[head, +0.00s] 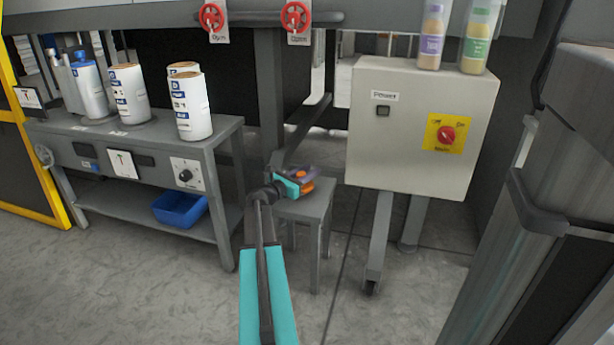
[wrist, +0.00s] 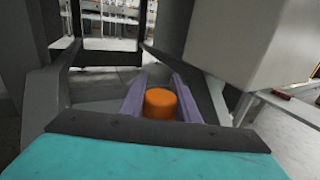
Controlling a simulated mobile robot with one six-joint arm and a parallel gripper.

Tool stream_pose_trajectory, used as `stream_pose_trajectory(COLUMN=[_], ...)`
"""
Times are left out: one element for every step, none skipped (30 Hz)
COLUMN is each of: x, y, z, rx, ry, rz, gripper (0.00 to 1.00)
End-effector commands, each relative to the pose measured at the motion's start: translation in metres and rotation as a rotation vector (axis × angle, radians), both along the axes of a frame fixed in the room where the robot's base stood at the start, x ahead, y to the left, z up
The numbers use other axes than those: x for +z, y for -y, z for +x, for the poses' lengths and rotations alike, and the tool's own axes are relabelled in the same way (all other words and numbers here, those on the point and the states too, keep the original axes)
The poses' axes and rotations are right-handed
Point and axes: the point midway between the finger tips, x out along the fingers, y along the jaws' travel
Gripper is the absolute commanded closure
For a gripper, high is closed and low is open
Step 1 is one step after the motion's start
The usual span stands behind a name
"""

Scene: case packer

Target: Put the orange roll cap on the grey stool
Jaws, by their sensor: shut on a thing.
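The orange roll cap (wrist: 160,104) is between the purple-lined fingers of my gripper (wrist: 162,92) in the wrist view. My gripper is shut on it. In the head view, my gripper (head: 308,180) is over the top of the grey stool (head: 318,207), and a bit of the orange cap (head: 306,187) shows at the fingers. The gripper hides part of the stool top. I cannot tell whether the cap touches the stool.
A grey bench (head: 215,140) with white rolls (head: 192,108) and a blue bin (head: 180,209) stands to the left. A pale power cabinet (head: 420,125) on legs stands close on the right of the stool. The floor in front is clear.

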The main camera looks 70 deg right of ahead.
Motion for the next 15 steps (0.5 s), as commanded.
stream_pose_trajectory(x=[0.0005, 0.0005, 0.0003, -0.0001, -0.0007, -0.0015, -0.0021, -0.0027, -0.0027, -0.0026, -0.0026, -0.0027, -0.0027, -0.0027, -0.0027], y=[-0.0001, -0.0001, -0.0001, -0.0001, 0.0, 0.0, 0.0, 0.0, -0.0001, -0.0001, -0.0002, -0.0002, -0.0002, -0.0002, -0.0002], z=[0.0, 0.0001, 0.0001, 0.0001, 0.0002, 0.0002, 0.0003, 0.0003, 0.0004, 0.0004, 0.0004, 0.0004, 0.0004, 0.0004, 0.0004], rx=[0.0, 0.0, 0.0, 0.0, 0.0, 0.0, 0.0, 0.0, 0.0, 0.0, 0.0, 0.0, 0.0, 0.0, 0.001], ry=[0.0, 0.0, 0.0, 0.0, -0.001, 0.0, -0.001, -0.001, 0.0, 0.0, 0.0, 0.0, 0.0, 0.0, 0.0], rz=[0.0, 0.0, 0.0, 0.0, 0.0, 0.0, 0.0, 0.0, 0.0, 0.0, 0.0, 0.0, 0.0, 0.0, 0.0], gripper=[0.97, 0.97, 0.97, 0.97, 0.97, 0.97, 0.97, 0.97, 0.66, 0.61, 0.56, 0.53, 0.53, 0.53, 0.53])
